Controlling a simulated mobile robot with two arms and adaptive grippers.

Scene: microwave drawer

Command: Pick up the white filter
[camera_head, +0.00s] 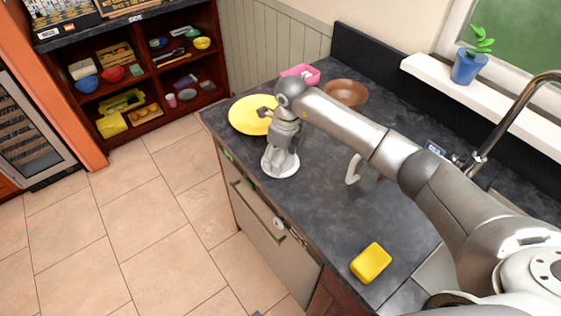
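A white thing with a flat round base (288,168), most likely the white filter, is at the front edge of the dark counter. My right arm comes in from the lower right, and its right gripper (282,145) points down right over this white thing. The gripper and wrist cover its upper part. I cannot tell whether the fingers are closed around it or only beside it, or whether its base touches the counter. My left gripper is not in view.
On the counter (320,200) are a yellow plate (245,115), a pink container (301,72), a brown bowl (346,92), a yellow sponge (370,263) and a white curved handle (353,169) partly behind my arm. A faucet (510,110) stands at right. The counter's front middle is clear.

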